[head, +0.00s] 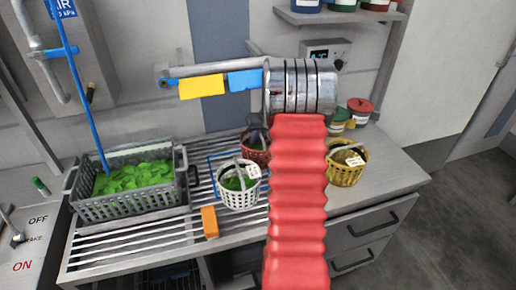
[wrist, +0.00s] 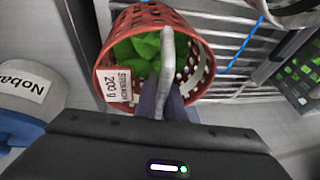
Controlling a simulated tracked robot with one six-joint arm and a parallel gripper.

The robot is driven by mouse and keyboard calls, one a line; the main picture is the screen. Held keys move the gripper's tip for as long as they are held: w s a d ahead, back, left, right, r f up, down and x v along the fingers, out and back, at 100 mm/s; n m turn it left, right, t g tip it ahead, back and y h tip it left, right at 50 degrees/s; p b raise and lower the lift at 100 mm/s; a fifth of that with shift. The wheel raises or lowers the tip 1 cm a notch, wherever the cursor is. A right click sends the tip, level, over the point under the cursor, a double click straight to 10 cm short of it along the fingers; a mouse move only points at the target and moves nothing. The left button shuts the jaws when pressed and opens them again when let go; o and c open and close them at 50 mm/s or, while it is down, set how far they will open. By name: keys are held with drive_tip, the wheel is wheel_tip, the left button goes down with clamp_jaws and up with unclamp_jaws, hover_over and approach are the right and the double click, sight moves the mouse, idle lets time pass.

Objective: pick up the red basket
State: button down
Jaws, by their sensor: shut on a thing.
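The red basket (wrist: 118,88) fills the upper middle of the wrist view, with green leaves inside and a white label reading 200 g on its side. My gripper (wrist: 170,98) is shut on its pale handle (wrist: 167,50), which arches over the leaves. In the head view the red basket (head: 252,157) shows only in part, left of my red arm sleeve. My dark gripper (head: 257,137) is above it there, mostly hidden by my arm. I cannot tell whether the basket is clear of the rack.
A white basket (head: 238,197) of greens stands close left of the red one. A yellow basket (head: 346,174) stands right of my arm. A grey crate (head: 130,206) of greens is further left. An orange block (head: 210,222) lies on the slatted rack. Tubs (head: 360,108) stand behind.

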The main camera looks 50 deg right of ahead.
drive_tip(key=shift+r, duration=0.35)
drive_tip(key=w+a+r+v, duration=0.1)
drive_tip(key=w+v, duration=0.1)
drive_tip(key=v, duration=1.2)
drive_tip(key=shift+w+a+r, duration=0.2)
drive_tip(key=shift+r, duration=0.15)
idle(0.6)
idle(0.8)
wheel_tip(320, 180, up, 7)
drive_tip(key=shift+f, duration=0.25)
idle(0.5)
drive_tip(key=shift+s+a+f, duration=0.1)
drive_tip(key=shift+a+f, duration=0.1)
drive_tip(key=shift+f, duration=0.05)
idle(0.4)
